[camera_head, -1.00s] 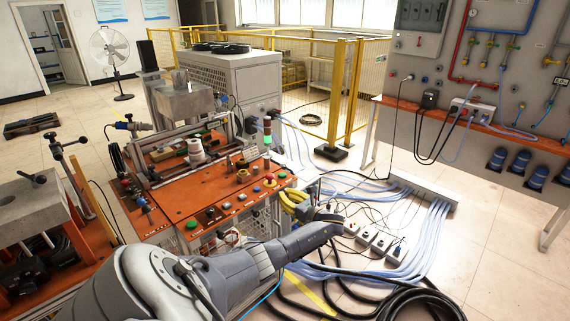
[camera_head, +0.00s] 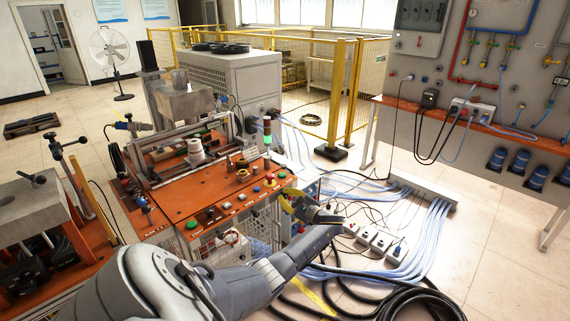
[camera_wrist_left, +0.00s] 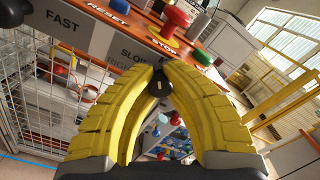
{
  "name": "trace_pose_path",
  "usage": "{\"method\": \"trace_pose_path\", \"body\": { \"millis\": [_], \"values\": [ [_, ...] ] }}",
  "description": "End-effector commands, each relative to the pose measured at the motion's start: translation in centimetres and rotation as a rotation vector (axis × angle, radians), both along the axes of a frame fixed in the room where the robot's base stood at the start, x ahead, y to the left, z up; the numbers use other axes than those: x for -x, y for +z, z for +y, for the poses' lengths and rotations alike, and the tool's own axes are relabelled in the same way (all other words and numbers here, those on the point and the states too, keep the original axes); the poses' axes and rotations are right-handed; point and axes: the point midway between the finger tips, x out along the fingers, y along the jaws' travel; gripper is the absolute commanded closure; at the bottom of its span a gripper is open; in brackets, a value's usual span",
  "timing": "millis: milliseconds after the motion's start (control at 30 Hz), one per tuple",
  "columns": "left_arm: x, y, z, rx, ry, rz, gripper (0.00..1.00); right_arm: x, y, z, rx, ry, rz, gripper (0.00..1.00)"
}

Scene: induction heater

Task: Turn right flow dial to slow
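The right flow dial (camera_wrist_left: 158,86) is a small black knob with a pale pointer mark, on the front edge of the orange panel. In the left wrist view, the yellow fingertips of my left gripper (camera_wrist_left: 159,76) close on it from both sides. Grey labels beside it read FAST (camera_wrist_left: 62,22) and SLOW (camera_wrist_left: 133,54), the latter partly covered by a finger. In the head view, my left gripper (camera_head: 291,204) is at the right front corner of the orange control panel (camera_head: 207,198), and the dial is hidden there. My right gripper is not in view.
A red mushroom button (camera_head: 270,177) and other buttons sit close to the gripper on the panel top. A wire mesh cage (camera_wrist_left: 30,95) is below the panel edge. Cables and power strips (camera_head: 375,238) lie on the floor to the right.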

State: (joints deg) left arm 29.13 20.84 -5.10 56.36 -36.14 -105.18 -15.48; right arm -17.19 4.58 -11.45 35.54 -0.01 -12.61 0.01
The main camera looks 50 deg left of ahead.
Motion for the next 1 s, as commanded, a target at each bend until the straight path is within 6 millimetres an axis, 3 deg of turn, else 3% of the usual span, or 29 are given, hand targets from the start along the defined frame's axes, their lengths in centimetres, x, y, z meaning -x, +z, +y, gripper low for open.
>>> {"method": "trace_pose_path", "body": {
  "millis": [500, 1000],
  "values": [
    [0.12, 0.23, -0.07, -0.035, 0.004, -0.336, 1.00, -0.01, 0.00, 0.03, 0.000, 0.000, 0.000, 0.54],
    [0.19, 0.16, -0.04, -0.042, 0.004, -0.410, 1.00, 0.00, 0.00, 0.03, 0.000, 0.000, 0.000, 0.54]
  ]
}}
